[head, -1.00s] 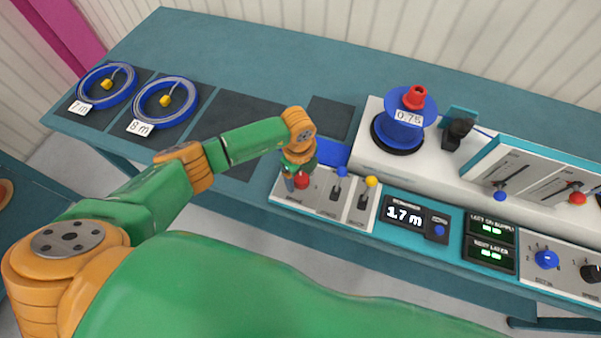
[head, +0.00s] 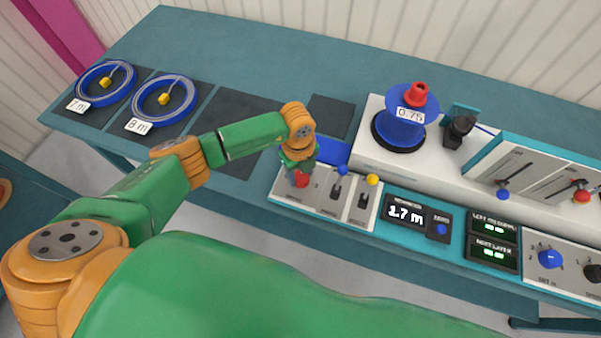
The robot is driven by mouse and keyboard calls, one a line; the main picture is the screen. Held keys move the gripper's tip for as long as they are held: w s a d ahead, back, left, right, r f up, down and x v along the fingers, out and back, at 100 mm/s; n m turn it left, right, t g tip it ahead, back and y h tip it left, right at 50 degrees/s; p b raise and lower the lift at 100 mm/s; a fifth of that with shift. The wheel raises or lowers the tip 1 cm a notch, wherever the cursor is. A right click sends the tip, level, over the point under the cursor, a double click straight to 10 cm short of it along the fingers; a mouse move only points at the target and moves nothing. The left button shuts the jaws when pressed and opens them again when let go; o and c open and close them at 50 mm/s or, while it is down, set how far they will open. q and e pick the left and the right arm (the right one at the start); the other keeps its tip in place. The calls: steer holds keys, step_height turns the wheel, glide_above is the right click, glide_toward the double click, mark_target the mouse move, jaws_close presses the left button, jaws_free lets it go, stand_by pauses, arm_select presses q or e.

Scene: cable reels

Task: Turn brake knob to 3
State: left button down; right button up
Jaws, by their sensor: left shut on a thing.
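My left gripper (head: 299,174) points down at the left end of the control panel. It is shut on the red-topped control (head: 302,181), whose lower part and marked position are mostly hidden by the gripper. The label below this control is too small to read surely. A blue round knob (head: 550,259) with marks around it sits at the right of the panel, and a black knob (head: 593,273) is cut by the right edge. I cannot read which one is labelled brake. My right gripper is out of view.
Blue-tipped (head: 342,170) and yellow-tipped (head: 373,180) levers stand close right of my left gripper. A blue reel (head: 402,130) tagged 0.75 stands behind. Two blue cable coils (head: 164,101) lie at the far left.

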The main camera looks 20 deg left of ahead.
arm_select(q)
steer(key=m+b, duration=0.1)
steer(key=m, duration=0.1)
steer(key=m+b, duration=0.2)
steer(key=m, duration=0.1)
steer(key=shift+f+m, duration=0.2)
steer(key=shift+m, duration=0.1)
steer(key=m+b, duration=0.3)
steer(key=m, duration=0.1)
steer(key=shift+w, duration=0.1)
steer(key=m+b, duration=0.5)
steer(key=m, duration=0.1)
steer(key=shift+d+m+g+b, duration=0.1)
steer(key=shift+m+g+b, duration=0.2)
steer(key=shift+m+b, duration=0.1)
steer(key=shift+r+m+b, duration=0.15)
steer(key=shift+m+b, duration=1.55)
steer(key=shift+m, duration=0.6)
steer(key=shift+c, duration=1.6)
jaws_free()
